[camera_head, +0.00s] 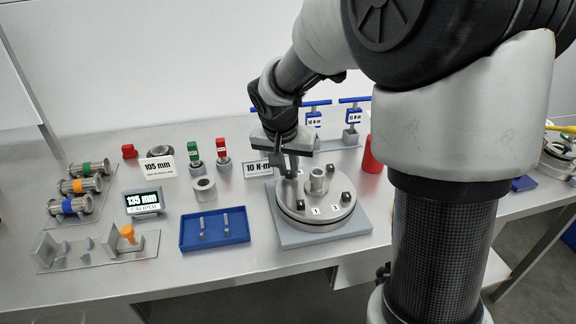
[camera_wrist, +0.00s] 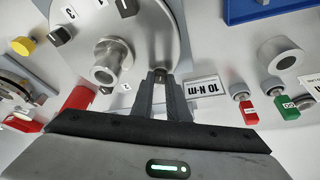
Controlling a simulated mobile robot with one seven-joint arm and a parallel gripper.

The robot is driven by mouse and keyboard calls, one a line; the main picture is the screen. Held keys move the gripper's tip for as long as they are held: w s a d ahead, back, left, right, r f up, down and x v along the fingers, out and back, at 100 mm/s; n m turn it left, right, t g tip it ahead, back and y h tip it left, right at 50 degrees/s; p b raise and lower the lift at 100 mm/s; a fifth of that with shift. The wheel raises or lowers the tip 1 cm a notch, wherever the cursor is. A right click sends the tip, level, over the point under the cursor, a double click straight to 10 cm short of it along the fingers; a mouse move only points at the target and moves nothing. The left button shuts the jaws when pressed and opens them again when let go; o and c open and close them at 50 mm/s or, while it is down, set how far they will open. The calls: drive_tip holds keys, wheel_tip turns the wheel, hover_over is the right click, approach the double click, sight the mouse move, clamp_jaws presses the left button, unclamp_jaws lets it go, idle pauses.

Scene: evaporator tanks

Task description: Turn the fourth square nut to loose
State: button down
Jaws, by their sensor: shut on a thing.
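A round metal lid (camera_head: 315,212) with a central pipe stub (camera_head: 318,181) sits on a grey square base (camera_head: 290,236). Dark square nuts stand around its rim, one at the right (camera_head: 346,197), one at the front (camera_head: 300,205) and one at the back (camera_head: 334,169). My gripper (camera_head: 290,173) reaches down to the left side of the lid. In the wrist view my gripper (camera_wrist: 160,90) is shut on a square nut (camera_wrist: 159,74) at the lid's edge. The fingers hide most of that nut, and its number cannot be read.
A "10 N·m" sign (camera_head: 258,169) stands close left of my gripper. A blue tray (camera_head: 188,246) with small parts lies left of the lid. A red cylinder (camera_head: 372,155) and blue-handled torque tools (camera_head: 352,117) stand behind it. Bare table lies in front.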

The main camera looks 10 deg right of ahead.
drive_tip(key=n+p, duration=0.1)
drive_tip(key=n+y+p, duration=0.1)
drive_tip(key=n+p, duration=0.1)
drive_tip(key=shift+d+r, duration=0.15)
drive_tip(key=shift+r, duration=0.05)
drive_tip(key=shift+f+n+y+p, duration=0.1)
drive_tip(key=shift+n+y+p, duration=0.2)
drive_tip(key=shift+n+p, duration=0.35)
drive_tip(key=shift+n+t, duration=0.25)
drive_tip(key=shift+t, duration=0.05)
drive_tip(key=c, duration=1.7)
unclamp_jaws()
